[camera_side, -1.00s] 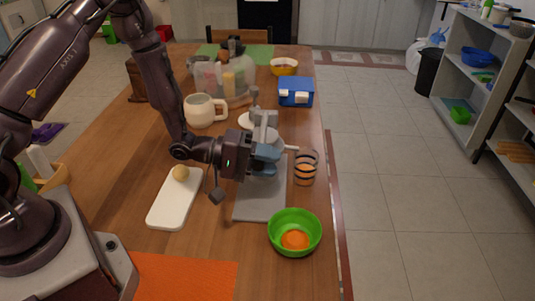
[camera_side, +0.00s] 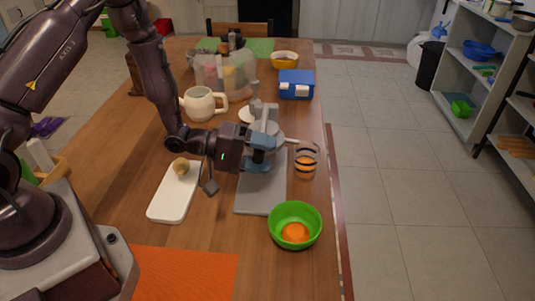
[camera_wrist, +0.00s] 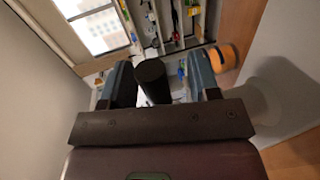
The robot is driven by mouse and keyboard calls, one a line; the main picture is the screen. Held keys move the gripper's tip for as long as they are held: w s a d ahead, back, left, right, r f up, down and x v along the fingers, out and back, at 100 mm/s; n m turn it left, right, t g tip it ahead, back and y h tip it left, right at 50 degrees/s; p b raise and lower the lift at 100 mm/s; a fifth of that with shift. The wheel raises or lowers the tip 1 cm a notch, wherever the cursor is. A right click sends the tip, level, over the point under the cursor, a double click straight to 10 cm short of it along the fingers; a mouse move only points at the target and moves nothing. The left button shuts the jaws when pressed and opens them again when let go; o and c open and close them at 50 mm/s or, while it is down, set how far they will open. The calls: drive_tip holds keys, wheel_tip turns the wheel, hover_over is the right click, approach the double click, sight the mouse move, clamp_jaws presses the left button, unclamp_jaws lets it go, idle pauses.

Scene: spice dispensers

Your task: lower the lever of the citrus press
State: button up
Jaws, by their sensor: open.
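The grey citrus press (camera_side: 262,193) stands near the table's right edge, with a flat base plate and an upper part (camera_side: 265,112). My gripper (camera_side: 262,155) is at the press from its left side and hides part of its middle. In the wrist view, my gripper (camera_wrist: 160,82) has its two blue-grey fingers apart. A dark cylinder (camera_wrist: 152,80), which looks like the end of the lever's handle, lies between the fingers, nearer the left one. I cannot tell whether it touches a finger.
A striped glass (camera_side: 305,162) stands close to the right of the press. A green bowl (camera_side: 295,212) with something orange is in front. A white board (camera_side: 172,200) with a round tan item (camera_side: 181,166) lies left. A mug (camera_side: 201,105) and blue box (camera_side: 296,84) stand behind.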

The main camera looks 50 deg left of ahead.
drive_tip(key=v, duration=1.1)
drive_tip(key=shift+s+a, duration=0.25)
drive_tip(key=shift+r, duration=0.1)
drive_tip(key=s+d+r+m+g+y, duration=0.1)
drive_tip(key=s+d+r+g, duration=0.15)
drive_tip(key=s+g, duration=0.35)
drive_tip(key=s+d+r+m+g+y, duration=0.1)
drive_tip(key=s+d+r+m+g, duration=0.15)
drive_tip(key=s+g, duration=0.3)
drive_tip(key=s+a+r+m+t+y, duration=0.2)
drive_tip(key=r+m+t+y, duration=0.3)
drive_tip(key=r+y, duration=0.4)
drive_tip(key=shift+a+r+t, duration=0.35)
drive_tip(key=shift+a+r, duration=0.3)
drive_tip(key=shift+r, duration=2.6)
